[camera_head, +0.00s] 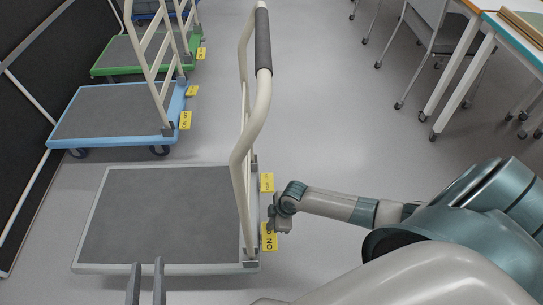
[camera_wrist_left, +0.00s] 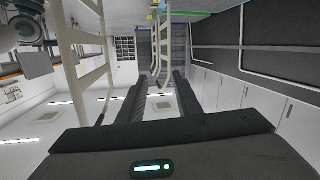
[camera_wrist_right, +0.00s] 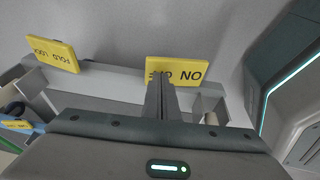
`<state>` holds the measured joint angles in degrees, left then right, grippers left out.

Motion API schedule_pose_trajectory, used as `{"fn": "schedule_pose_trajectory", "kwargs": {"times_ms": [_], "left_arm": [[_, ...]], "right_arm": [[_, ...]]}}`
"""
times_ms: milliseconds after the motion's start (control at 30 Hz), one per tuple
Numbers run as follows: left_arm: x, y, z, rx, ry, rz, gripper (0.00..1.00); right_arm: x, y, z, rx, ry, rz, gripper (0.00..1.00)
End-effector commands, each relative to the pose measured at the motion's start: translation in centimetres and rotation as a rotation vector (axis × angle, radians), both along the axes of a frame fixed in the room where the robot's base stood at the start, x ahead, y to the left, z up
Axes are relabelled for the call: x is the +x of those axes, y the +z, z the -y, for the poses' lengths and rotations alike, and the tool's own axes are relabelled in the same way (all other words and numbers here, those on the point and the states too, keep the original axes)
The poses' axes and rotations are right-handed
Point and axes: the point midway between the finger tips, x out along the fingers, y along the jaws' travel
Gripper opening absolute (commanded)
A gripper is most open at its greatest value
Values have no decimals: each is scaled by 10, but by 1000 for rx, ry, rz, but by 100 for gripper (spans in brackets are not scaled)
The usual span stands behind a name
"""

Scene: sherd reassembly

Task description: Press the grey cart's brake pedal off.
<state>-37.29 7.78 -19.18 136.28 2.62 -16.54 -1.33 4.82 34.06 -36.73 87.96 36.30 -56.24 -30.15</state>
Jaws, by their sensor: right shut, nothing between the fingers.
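The grey cart (camera_head: 160,215) stands at the lower left of the head view, its cream handle (camera_head: 240,165) upright at its right edge. Its yellow ON/OFF brake pedal (camera_head: 269,237) sticks out from that edge and also shows in the right wrist view (camera_wrist_right: 190,69). My right gripper (camera_head: 277,226) is shut and empty at this pedal. In the right wrist view its fingertips (camera_wrist_right: 161,76) overlap the pedal's middle, hiding part of the lettering; contact is unclear. My left gripper (camera_head: 148,262) is open and empty over the cart's near edge; its fingers are apart in the left wrist view (camera_wrist_left: 164,78).
A yellow FOLD LOCK pedal (camera_wrist_right: 54,54) sits beside the brake pedal, on the same cart edge. A blue cart (camera_head: 110,112) and a green cart (camera_head: 125,52) stand behind. Tables and a chair (camera_head: 435,30) are at the upper right. The floor between is clear.

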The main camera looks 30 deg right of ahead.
Motion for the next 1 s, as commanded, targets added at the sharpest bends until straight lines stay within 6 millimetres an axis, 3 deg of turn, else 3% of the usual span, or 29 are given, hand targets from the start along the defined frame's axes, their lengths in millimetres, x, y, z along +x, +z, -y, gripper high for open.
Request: {"fn": "schedule_pose_trajectory", "kwargs": {"times_ms": [367, 700, 1000], "left_arm": [[1, 3, 0, -5, 1, 18, 31], [-3, 41, 8, -71, 4, 224, 31], [-4, 48, 8, -80, 5, 251, 31]], "right_arm": [[7, -3, 4, 41, 0, -73, 0], [18, -12, 11, 125, -1, -203, 0], [23, -16, 14, 123, 0, -201, 0]]}}
